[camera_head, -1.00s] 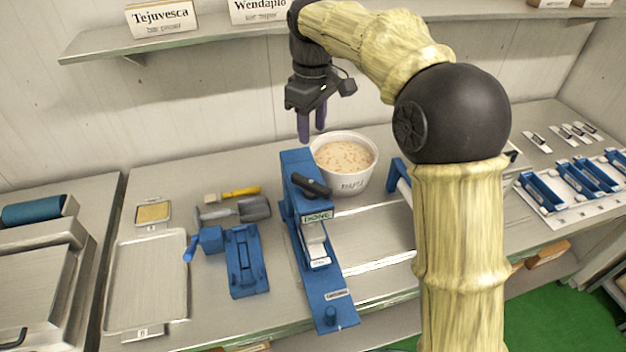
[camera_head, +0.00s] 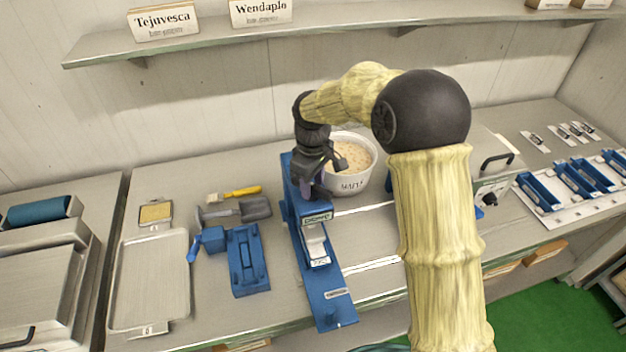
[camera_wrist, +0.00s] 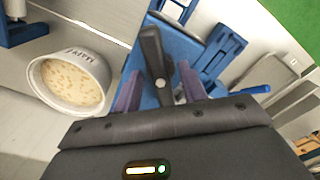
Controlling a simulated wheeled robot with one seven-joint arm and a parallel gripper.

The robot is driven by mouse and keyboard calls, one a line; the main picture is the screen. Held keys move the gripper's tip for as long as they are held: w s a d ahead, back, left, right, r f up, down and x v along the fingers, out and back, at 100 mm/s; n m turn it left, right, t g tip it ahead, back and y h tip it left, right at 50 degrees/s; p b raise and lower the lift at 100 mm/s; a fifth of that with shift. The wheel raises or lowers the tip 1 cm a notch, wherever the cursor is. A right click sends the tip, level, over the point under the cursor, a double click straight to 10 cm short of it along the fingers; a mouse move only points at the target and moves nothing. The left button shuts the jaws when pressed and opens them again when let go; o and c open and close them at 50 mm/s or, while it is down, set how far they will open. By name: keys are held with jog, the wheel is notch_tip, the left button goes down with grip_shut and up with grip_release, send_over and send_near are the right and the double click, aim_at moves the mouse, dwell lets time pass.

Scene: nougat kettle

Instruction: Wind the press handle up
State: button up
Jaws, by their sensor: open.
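The blue press (camera_head: 318,272) stands on the steel bench, with a label plate on its front and a white block below. Its dark handle (camera_wrist: 154,58) shows in the wrist view, lying between the two purple fingers of my gripper (camera_wrist: 160,90). My gripper (camera_head: 310,188) is open and low over the press top, and it hides the handle in the head view. The fingers stand on either side of the handle and its pivot; I cannot tell whether they touch it.
A white bowl of nougat mix (camera_head: 352,182) stands close to the right of the press; it also shows in the wrist view (camera_wrist: 75,82). A shelf (camera_head: 200,45) runs above.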

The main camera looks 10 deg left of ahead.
jog(key=shift+f, duration=0.15)
jog(key=shift+c, duration=0.4)
grip_shut()
